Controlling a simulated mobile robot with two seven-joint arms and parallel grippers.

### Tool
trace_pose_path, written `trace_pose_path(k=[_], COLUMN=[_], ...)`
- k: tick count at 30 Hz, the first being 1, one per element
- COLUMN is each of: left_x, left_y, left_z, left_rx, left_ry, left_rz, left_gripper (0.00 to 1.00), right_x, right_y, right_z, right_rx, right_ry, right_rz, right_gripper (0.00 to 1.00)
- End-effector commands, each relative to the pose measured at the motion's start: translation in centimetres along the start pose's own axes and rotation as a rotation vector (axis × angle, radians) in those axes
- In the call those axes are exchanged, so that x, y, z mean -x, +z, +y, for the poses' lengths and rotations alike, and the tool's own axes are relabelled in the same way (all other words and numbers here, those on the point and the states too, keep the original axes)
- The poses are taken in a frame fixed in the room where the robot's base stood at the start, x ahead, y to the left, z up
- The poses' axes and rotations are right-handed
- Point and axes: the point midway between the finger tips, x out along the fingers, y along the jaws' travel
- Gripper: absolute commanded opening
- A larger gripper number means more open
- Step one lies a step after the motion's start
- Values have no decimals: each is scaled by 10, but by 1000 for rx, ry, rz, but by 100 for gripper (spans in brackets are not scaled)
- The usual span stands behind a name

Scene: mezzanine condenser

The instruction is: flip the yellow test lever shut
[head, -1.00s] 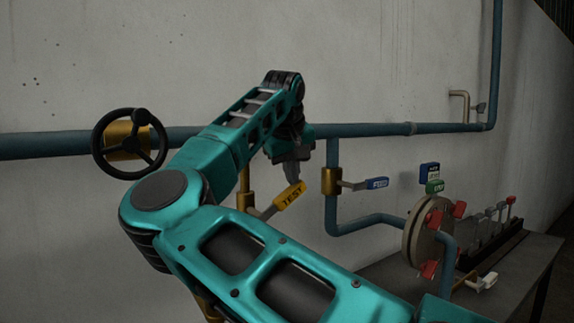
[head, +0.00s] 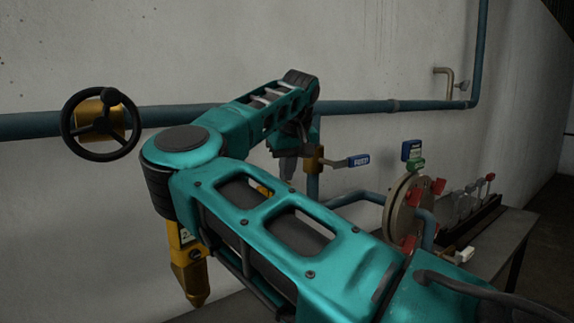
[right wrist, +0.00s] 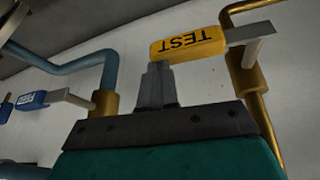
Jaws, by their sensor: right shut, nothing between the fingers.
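The yellow test lever (right wrist: 188,44) shows in the right wrist view, with TEST upside down. It sticks out sideways from a metal arm on a brass pipe (right wrist: 262,105). My right gripper (right wrist: 156,70) is shut and empty, its fingertips close to the lever's free end. I cannot tell whether they touch it. In the head view my right gripper (head: 287,170) points down in front of the wall, and my arm hides nearly all of the lever. My left gripper is not in view.
A blue-tagged lever (head: 358,160) is just right of the gripper. A black handwheel (head: 101,124) is on the wall pipe at left. A pointed yellow-brass fitting (head: 188,265) hangs at lower left.

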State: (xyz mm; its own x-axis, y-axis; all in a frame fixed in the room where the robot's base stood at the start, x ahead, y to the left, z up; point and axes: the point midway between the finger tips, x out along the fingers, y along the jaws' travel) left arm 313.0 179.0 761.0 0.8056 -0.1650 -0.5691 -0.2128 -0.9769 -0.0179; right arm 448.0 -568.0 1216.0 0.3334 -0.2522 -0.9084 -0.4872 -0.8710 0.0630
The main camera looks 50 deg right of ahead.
Motion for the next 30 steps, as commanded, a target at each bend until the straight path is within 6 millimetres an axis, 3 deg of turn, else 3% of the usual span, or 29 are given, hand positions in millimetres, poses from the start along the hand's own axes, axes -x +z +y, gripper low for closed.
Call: trace_pose_path(k=[1, 3, 19, 23, 30], left_x=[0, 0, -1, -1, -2], left_y=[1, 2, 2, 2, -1], left_z=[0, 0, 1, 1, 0], left_rx=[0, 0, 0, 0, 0], left_ry=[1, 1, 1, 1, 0], left_rz=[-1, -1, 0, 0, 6], left_gripper=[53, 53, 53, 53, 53], right_x=[-10, -11, -9, 8, 67], right_y=[8, 9, 10, 10, 5], right_z=[0, 0, 0, 0, -1], right_rx=[-7, -9, -13, -13, -7], right_ry=[-12, -17, -20, -20, -15], right_rz=[-31, -35, -35, -30, -10], right_gripper=[0, 0, 0, 0, 0])
